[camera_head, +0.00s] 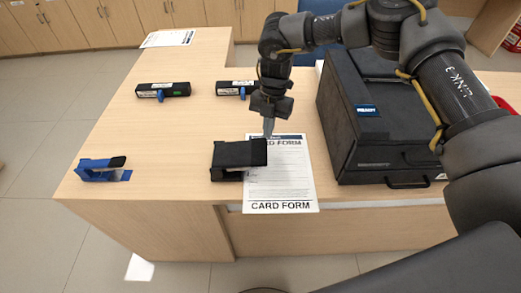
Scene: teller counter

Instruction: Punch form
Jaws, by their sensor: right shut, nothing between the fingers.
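The card form (282,185) is a white printed sheet lying near the counter's front edge, its lower end reaching past the edge. A black punch (232,155) stands at the form's left side, and its right part overlaps the sheet. My right gripper (267,133) points down just above the far end of the punch and the form. Its fingers are together with nothing between them. I cannot tell whether the fingertips touch the punch. The far part of the form is partly hidden by the punch and the gripper. My left gripper is not in view.
A blue stapler-like tool (103,169) sits at the counter's left corner. Two black stamp-like items (163,90) (236,88) lie farther back. A black box (365,125) with a blue READY label stands right of the form. Another sheet (169,38) lies at the far left. The counter's middle left is clear.

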